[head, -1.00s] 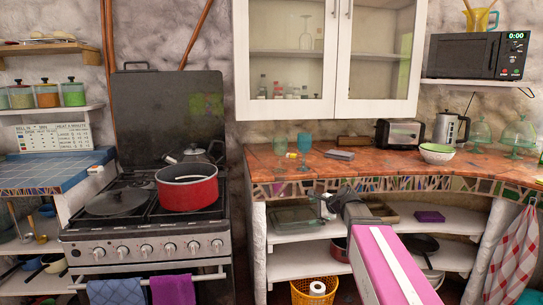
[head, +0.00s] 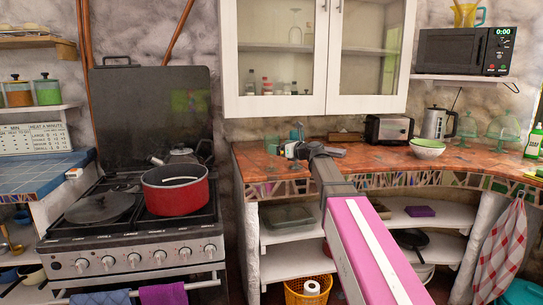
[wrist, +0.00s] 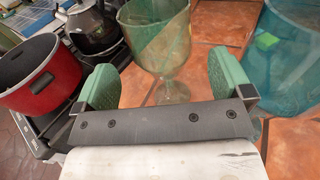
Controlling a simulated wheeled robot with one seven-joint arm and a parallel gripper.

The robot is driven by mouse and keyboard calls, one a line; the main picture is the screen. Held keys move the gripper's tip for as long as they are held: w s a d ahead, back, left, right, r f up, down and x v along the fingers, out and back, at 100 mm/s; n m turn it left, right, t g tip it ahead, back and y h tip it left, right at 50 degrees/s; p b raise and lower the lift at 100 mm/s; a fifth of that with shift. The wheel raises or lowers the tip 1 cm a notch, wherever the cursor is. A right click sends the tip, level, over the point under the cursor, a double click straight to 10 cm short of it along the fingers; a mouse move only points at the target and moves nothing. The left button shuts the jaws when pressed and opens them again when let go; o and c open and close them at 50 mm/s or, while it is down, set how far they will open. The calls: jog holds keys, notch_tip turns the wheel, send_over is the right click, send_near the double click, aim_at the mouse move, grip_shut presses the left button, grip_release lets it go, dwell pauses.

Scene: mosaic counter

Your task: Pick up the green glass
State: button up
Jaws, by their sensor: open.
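The green glass (wrist: 155,35) is a stemmed goblet standing upright on the counter in the wrist view. Its lower bowl and stem show in the gap between the two green fingers of my gripper (wrist: 162,70). The fingers are spread wide, one on each side, with visible space between them and the glass.
A blue glass (wrist: 292,55) stands close by on the right, just outside the right finger. The stove with a red pot (wrist: 40,75) and a kettle (wrist: 88,27) is on the left. A toaster (head: 388,129) stands farther right on the tiled counter (head: 375,160).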

jog(key=shift+x, duration=2.8)
jog(key=shift+r, duration=0.2)
jog(key=shift+d, duration=0.1)
jog(key=c, duration=1.1)
jog(key=shift+o, duration=0.2)
jog(key=shift+r, duration=0.15)
